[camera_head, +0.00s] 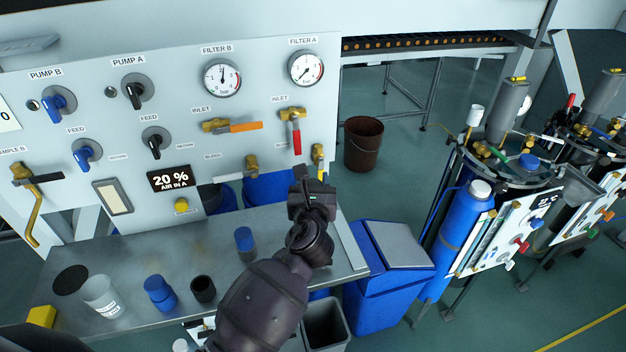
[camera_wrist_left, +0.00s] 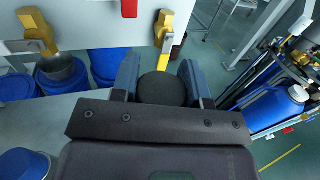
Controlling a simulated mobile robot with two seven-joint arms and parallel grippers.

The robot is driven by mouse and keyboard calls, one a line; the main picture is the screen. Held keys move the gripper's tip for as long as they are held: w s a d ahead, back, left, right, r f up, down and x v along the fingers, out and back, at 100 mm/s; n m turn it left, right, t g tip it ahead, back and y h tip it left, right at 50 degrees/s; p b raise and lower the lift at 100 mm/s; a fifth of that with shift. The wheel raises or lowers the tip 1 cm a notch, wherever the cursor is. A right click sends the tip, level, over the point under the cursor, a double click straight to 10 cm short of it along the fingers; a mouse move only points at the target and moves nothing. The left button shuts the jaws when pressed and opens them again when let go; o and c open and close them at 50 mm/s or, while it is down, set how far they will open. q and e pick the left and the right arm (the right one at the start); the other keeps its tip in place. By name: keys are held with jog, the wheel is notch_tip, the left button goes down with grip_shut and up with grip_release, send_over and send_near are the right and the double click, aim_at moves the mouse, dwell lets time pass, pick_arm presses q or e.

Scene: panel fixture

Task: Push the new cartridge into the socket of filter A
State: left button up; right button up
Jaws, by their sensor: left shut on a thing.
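My left gripper (camera_head: 311,196) is in front of the right end of the panel, above the bench's right end. In the left wrist view its two fingers (camera_wrist_left: 161,84) are closed on a dark round-topped piece (camera_wrist_left: 162,90), which could be the new cartridge. In the head view the gripper and wrist hide this piece. The filter A gauge (camera_head: 305,69) is on the panel above, over a red-handled inlet valve (camera_head: 291,127). A brass valve (camera_head: 318,153) is just behind the gripper. I cannot make out the filter A socket. My right gripper is not in view.
The metal bench (camera_head: 215,235) holds a blue-topped cylinder (camera_head: 245,243), a blue jar (camera_head: 160,293), a black cup (camera_head: 203,289) and a clear beaker (camera_head: 100,296). A blue bin (camera_head: 385,285) stands right of the bench. The filter B bleed valve (camera_head: 250,166) protrudes left of the gripper.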

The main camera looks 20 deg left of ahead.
pick_arm(q)
notch_tip(320, 180, down, 2)
jog(key=shift+f+b, duration=0.25)
jog(key=shift+b, duration=0.55)
notch_tip(320, 180, down, 3)
jog(key=shift+f+b, duration=0.1)
jog(key=shift+b, duration=0.8)
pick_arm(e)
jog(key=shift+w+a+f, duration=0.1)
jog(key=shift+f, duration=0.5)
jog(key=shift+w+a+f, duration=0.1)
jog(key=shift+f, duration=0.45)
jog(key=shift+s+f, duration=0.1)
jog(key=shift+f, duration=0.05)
pick_arm(q)
jog(key=shift+p, duration=0.7)
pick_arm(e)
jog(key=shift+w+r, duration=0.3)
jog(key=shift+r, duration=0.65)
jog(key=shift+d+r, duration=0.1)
pick_arm(q)
jog(key=shift+f+b, duration=1.5)
jog(key=shift+f, duration=1.05)
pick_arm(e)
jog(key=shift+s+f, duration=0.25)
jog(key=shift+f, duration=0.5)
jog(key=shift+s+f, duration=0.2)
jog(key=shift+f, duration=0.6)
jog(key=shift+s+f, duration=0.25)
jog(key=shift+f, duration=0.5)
